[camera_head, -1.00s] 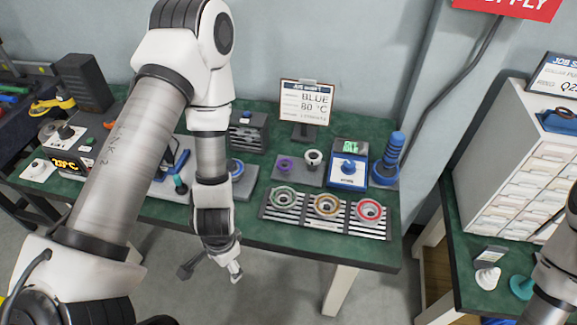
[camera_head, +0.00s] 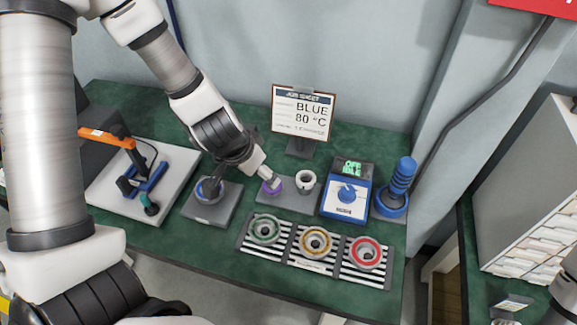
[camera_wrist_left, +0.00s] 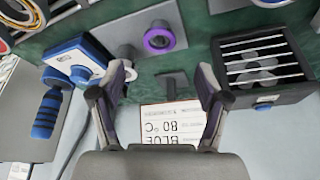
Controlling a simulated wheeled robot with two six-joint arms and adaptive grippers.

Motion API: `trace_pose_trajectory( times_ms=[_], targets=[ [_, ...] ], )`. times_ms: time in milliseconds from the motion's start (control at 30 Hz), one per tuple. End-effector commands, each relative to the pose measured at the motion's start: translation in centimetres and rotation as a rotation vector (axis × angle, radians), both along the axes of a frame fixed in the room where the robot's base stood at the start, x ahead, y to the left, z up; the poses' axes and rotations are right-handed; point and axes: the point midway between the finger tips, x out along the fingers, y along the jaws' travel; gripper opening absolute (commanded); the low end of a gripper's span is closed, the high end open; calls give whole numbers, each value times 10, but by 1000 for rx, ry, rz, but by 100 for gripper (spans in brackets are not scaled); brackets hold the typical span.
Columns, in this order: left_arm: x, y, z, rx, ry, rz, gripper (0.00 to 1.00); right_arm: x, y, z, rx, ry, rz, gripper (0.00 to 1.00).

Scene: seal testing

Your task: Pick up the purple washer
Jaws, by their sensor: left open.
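The purple washer (camera_head: 273,188) lies at the left end of a grey plate on the green bench, beside a white cup-like part (camera_head: 305,182). In the left wrist view the purple washer (camera_wrist_left: 159,40) shows as a ring with a grey centre, beyond and roughly between my fingertips. My left gripper (camera_head: 266,178) is right by the washer in the head view and partly covers it. In the wrist view my left gripper (camera_wrist_left: 164,72) is open with nothing between its fingers.
The job sheet (camera_head: 303,113) reads BLUE, 80 °C, and stands behind. A blue-dialled box (camera_head: 347,203) and a blue stack on a post (camera_head: 398,185) are to the right. A striped tray (camera_head: 279,261) with green, orange and red rings lies in front.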

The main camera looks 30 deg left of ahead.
Motion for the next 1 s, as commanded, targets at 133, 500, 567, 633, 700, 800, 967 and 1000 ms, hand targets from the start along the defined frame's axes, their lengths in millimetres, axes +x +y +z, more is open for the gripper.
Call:
trace_pose_trajectory(
  times_ms=[133, 500, 567, 633, 700, 800, 967, 1000],
  targets=[
    [5, -1, -17, 1, -1, -1, 75, -1, 0, -15, 0, 2, 0, 40],
    [27, -6, -72, 2, 1, -1, 75, -2, 0, -61, 0, 3, 0, 40],
    [30, -6, -74, 2, 0, -1, 75, -2, 0, -63, 0, 3, 0, 40],
    [31, -6, -73, 0, -1, 0, 75, -2, 0, -61, 0, 2, 0, 40],
    [30, -6, -71, 0, -1, 0, 75, -2, 0, -60, 0, 2, 0, 40],
    [30, -6, -71, 0, 0, 0, 65, -2, 0, -59, 0, 2, 0, 40],
    [30, -6, -71, 0, 0, 0, 11, -2, 0, -59, 0, 2, 0, 40],
    [30, -6, -72, -1, 0, 0, 11, -2, 0, -59, 0, 2, 0, 40]
  ],
)
